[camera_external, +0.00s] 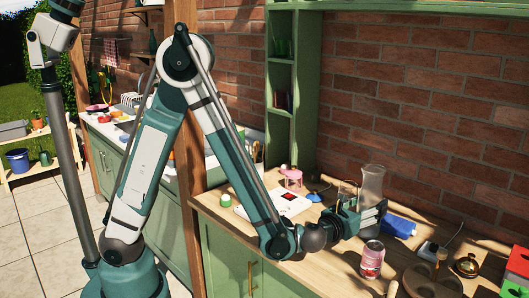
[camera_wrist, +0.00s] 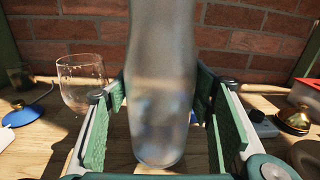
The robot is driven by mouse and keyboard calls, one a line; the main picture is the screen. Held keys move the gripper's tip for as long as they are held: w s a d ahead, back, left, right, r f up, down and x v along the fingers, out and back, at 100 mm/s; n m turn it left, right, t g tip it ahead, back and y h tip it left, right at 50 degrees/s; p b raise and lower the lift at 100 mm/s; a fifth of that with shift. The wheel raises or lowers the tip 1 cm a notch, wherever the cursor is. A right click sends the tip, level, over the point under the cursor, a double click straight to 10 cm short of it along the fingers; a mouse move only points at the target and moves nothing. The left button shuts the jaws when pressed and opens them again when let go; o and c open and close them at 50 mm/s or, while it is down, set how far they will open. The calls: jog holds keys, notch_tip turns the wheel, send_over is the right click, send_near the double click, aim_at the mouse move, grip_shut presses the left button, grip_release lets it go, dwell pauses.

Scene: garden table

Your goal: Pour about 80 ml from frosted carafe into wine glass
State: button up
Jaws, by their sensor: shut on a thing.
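The frosted carafe (camera_wrist: 162,75) stands upright between the fingers of my gripper (camera_wrist: 160,118) in the wrist view, and the fingers are shut on it. In the external view the carafe (camera_external: 371,185) rises above my gripper (camera_external: 368,214) near the wall side of the counter. In the external view the wine glass (camera_external: 347,192) shows behind my gripper, partly hidden. I cannot tell the liquid levels.
A blue bottle (camera_external: 398,226) lies to the right, near a white socket block (camera_external: 431,250) and a brass item (camera_external: 466,266). A white board (camera_external: 286,202) lies to the left. The brick wall is close behind.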

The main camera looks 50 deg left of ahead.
jog(key=shift+a+m, duration=0.1)
jog(key=shift+m, duration=0.2)
